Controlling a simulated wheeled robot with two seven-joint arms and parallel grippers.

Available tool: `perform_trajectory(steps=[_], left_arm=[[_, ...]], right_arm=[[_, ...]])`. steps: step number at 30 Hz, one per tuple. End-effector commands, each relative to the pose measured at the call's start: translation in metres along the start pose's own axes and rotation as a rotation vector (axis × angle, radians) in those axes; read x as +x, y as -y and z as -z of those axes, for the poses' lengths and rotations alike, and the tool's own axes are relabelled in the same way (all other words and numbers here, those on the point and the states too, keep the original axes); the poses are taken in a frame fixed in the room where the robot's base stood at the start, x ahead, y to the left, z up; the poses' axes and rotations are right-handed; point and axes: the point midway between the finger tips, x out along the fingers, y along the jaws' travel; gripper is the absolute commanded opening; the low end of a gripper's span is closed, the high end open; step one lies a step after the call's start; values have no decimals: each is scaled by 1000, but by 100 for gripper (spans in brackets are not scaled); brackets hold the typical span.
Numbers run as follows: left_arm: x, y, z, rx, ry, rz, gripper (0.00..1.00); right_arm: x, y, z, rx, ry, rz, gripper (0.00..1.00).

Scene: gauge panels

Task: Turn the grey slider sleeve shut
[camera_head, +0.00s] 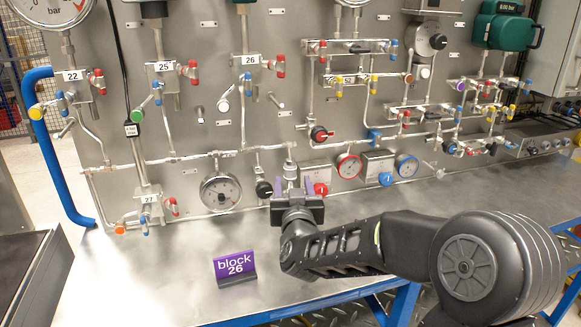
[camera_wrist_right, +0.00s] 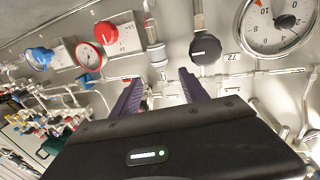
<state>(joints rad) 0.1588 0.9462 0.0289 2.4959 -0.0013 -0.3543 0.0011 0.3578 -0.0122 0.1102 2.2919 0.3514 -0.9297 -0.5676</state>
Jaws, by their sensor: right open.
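A grey metal sleeve (camera_head: 290,169) sits on a short vertical pipe at the lower middle of the panel. It looks like the slider sleeve. In the right wrist view, a grey sleeve (camera_wrist_right: 156,54) shows just beyond and between the purple fingers. My right gripper (camera_head: 293,186) is in front of and slightly below the sleeve in the head view, fingers pointing at the panel. It also shows in the right wrist view (camera_wrist_right: 160,80), with its fingers apart and nothing clearly between them. Contact with the sleeve cannot be told. My left gripper is not in view.
A black knob (camera_head: 264,190) and a round gauge (camera_head: 221,192) are left of the gripper; a red knob (camera_head: 321,188) and a red-rimmed gauge (camera_head: 348,166) are right. A purple "block 26" sign (camera_head: 235,267) stands on the metal bench (camera_head: 150,285), whose front left is clear.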

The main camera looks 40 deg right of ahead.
Motion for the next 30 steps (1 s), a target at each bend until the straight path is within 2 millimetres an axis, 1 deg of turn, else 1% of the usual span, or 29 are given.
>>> perform_trajectory(steps=[5,8,18,21,25,30], left_arm=[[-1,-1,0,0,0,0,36],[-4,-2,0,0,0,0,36],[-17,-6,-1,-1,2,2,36],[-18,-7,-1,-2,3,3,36],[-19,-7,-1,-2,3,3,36],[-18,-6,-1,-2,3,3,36]], right_arm=[[4,0,0,0,1,0,52],[12,0,1,0,1,-1,52],[63,0,1,-1,2,-1,52],[73,0,1,0,0,0,52],[78,0,0,0,1,0,52],[78,0,0,0,0,0,52]])
